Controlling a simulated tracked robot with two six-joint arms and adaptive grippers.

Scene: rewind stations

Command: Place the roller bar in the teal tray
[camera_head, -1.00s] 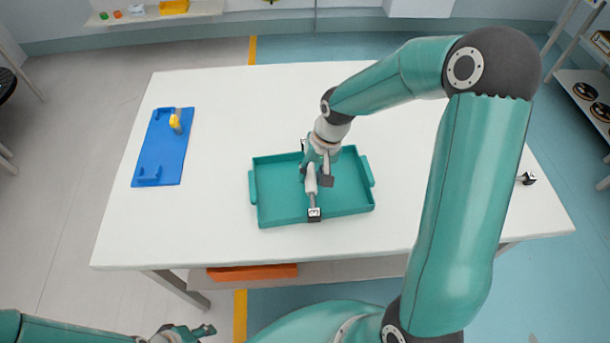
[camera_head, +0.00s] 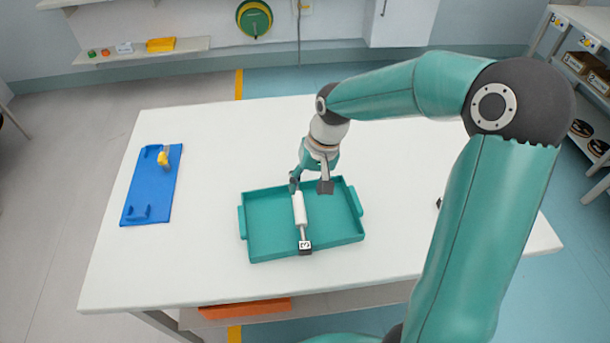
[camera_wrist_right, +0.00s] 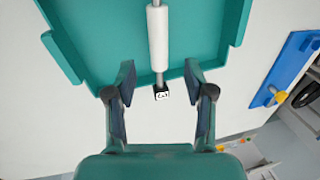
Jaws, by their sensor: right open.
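The roller bar (camera_head: 299,210) is a white cylinder on a thin metal rod, with a black-and-white block marked 3 at its near end. It lies in the teal tray (camera_head: 268,252), front to back near the middle. The wrist view shows the roller bar (camera_wrist_right: 158,40) in the tray (camera_wrist_right: 95,50), its numbered block close to the rim. My right gripper (camera_head: 311,186) is open above the tray's far part. In the wrist view the right gripper's fingers (camera_wrist_right: 160,80) are spread with nothing between them gripped. My left gripper is out of view.
A blue plate (camera_head: 150,193) with a yellow piece (camera_head: 163,158) stands on the white table (camera_head: 215,140) at the left. A dark object at the right is mostly hidden by my arm. Much of the table is bare.

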